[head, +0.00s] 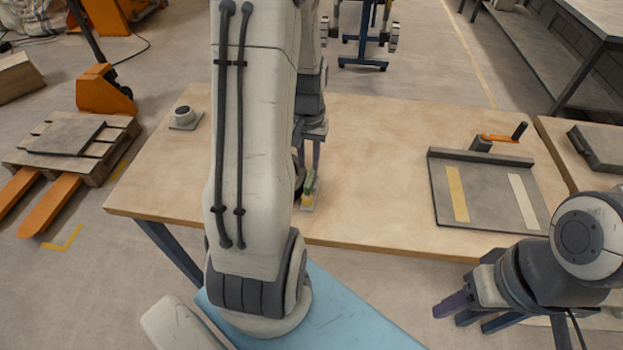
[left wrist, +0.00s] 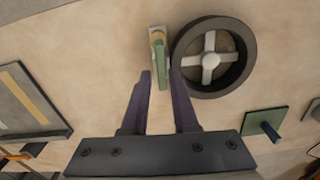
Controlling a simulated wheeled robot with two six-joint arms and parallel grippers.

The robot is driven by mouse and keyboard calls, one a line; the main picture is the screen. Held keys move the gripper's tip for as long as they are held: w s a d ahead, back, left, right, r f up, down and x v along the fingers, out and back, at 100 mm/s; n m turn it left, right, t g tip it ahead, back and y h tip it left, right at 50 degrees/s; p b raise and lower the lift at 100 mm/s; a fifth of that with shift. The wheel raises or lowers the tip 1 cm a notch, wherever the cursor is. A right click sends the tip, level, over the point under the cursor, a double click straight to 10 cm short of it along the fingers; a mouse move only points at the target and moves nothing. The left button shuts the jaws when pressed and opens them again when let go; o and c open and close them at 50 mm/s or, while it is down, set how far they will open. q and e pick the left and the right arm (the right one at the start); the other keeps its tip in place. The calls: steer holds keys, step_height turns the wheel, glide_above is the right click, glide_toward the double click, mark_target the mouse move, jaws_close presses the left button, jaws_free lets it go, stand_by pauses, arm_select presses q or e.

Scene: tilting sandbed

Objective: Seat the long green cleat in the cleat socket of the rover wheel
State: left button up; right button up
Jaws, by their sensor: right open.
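The long green cleat (head: 309,181) stands near the table's front edge, with a yellowish part beside it on a small pale base (head: 308,205). In the left wrist view the green cleat (left wrist: 161,62) lies ahead of and between my fingertips, with a gap on each side. The rover wheel (left wrist: 236,73), dark-rimmed with pale spokes, is just right of it there; in the head view my left arm hides most of it. I cannot make out the cleat socket. My left gripper (left wrist: 161,72) is open and empty. My right gripper (head: 442,308) is open, off the table's front edge.
A grey tray (head: 488,205) with a yellow and a white strip and an orange crank (head: 500,138) lies at the table's right. A small grey device (head: 184,117) is at the back left. A green plate with a blue peg (left wrist: 268,130) shows in the left wrist view. The table's middle is clear.

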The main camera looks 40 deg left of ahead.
mark_target(309, 181)
arm_select(q)
step_height(309, 181, down, 9)
steer(key=shift+r+p, duration=0.1)
steer(key=shift+p, duration=0.35)
jaws_close()
